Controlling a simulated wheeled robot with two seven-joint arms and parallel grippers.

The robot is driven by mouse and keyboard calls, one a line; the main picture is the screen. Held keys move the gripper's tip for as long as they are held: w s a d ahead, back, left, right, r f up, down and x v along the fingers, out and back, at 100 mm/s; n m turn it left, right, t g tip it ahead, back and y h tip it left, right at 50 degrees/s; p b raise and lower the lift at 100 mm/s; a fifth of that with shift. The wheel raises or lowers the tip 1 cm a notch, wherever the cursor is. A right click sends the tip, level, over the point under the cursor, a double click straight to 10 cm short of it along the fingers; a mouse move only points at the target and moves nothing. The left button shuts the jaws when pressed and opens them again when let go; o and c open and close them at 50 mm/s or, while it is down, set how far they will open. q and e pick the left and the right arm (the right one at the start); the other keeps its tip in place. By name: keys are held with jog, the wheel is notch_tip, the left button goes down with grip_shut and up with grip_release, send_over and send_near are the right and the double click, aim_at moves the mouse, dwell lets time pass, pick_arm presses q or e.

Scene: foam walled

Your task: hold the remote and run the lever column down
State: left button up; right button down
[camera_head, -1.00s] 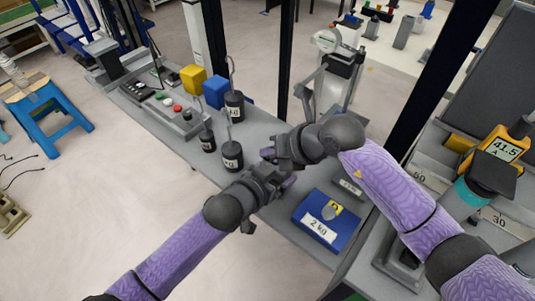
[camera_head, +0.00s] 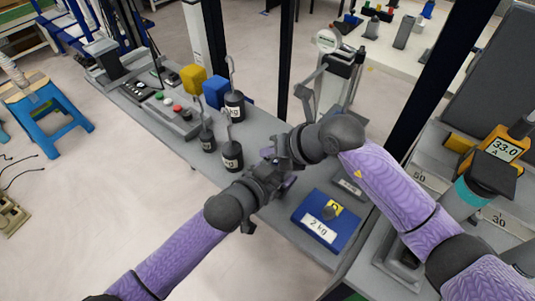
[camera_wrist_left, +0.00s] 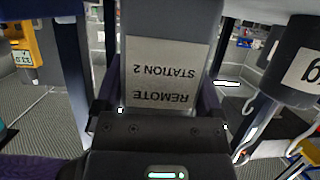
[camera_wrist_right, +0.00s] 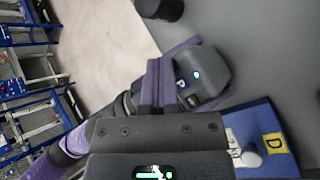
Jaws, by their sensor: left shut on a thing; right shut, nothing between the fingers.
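My left gripper (camera_head: 283,180) is shut on the remote. In the left wrist view the remote (camera_wrist_left: 165,70) is a grey block labelled "REMOTE STATION 2", upside down between the fingers. In the head view the arms mostly hide it. My right gripper (camera_head: 272,154) is shut and empty, close above the left hand. In the right wrist view its purple fingers (camera_wrist_right: 160,85) lie beside a dark body with a small light; I cannot tell whether they touch the remote.
Black hooked weights (camera_head: 232,156) stand on the grey bench (camera_head: 265,128) left of the hands. A blue 2 kg box (camera_head: 325,220) lies to the right. A yellow meter (camera_head: 502,148) reads 33.0 A. Dark uprights rise behind the bench.

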jog(key=shift+r, duration=0.7)
jog(key=shift+r, duration=2.55)
